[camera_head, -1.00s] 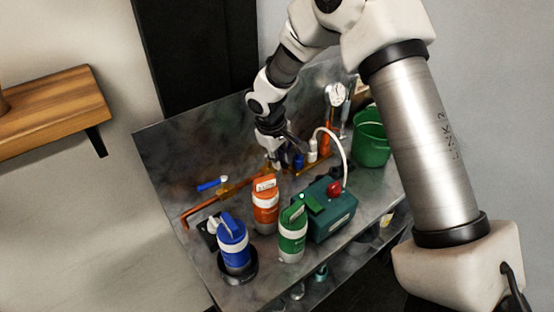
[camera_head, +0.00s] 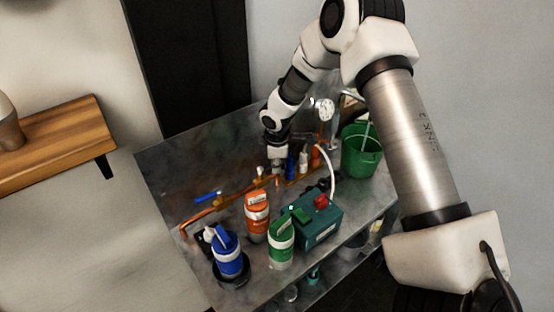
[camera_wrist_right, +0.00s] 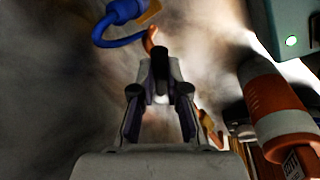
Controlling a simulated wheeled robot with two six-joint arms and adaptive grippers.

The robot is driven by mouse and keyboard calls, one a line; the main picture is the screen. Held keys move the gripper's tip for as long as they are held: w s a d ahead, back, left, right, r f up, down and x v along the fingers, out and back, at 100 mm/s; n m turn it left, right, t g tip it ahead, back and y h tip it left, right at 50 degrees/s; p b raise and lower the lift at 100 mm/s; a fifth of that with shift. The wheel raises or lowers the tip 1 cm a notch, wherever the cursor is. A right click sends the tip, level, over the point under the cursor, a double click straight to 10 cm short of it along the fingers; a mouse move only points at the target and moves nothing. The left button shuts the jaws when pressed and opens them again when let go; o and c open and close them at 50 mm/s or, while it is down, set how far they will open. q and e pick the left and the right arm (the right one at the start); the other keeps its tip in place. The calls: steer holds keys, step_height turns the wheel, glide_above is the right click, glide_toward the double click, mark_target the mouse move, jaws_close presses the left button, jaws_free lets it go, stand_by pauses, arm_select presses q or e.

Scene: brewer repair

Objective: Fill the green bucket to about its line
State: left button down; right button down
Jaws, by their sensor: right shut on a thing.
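The green bucket (camera_head: 358,160) stands upright at the back right of the metal bench in the head view. A thin pale streak, looking like a stream of water (camera_head: 366,132), runs down into it. Its fill line and water level are too small to make out. My right gripper (camera_head: 277,172) is over the copper pipe (camera_head: 232,190) along the back of the bench. In the wrist view its fingers (camera_wrist_right: 160,95) are closed on a small part at the pipe, mostly hidden between them. My left gripper is not in view.
Blue (camera_head: 229,256), orange (camera_head: 257,215) and green (camera_head: 281,243) canisters stand in front of the pipe, beside a teal box (camera_head: 318,226) with a red knob. A pressure gauge (camera_head: 324,109) stands left of the bucket. A blue handle (camera_head: 206,197) sits by the pipe's left part.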

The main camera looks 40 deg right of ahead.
steer(key=shift+w+f+n+p, duration=0.15)
steer(key=shift+n+p, duration=0.25)
steer(key=shift+n, duration=0.3)
steer(key=shift+f, duration=0.1)
steer(key=c, duration=1.2)
jaws_free()
steer(key=shift+c, duration=0.2)
steer(key=shift+o, duration=0.3)
steer(key=shift+w+a, duration=0.2)
steer(key=shift+w, duration=0.15)
step_height(320, 180, up, 12)
steer(key=s, duration=0.2)
steer(key=shift+a, duration=0.45)
steer(key=shift+f, duration=0.15)
steer(key=shift+s, duration=0.1)
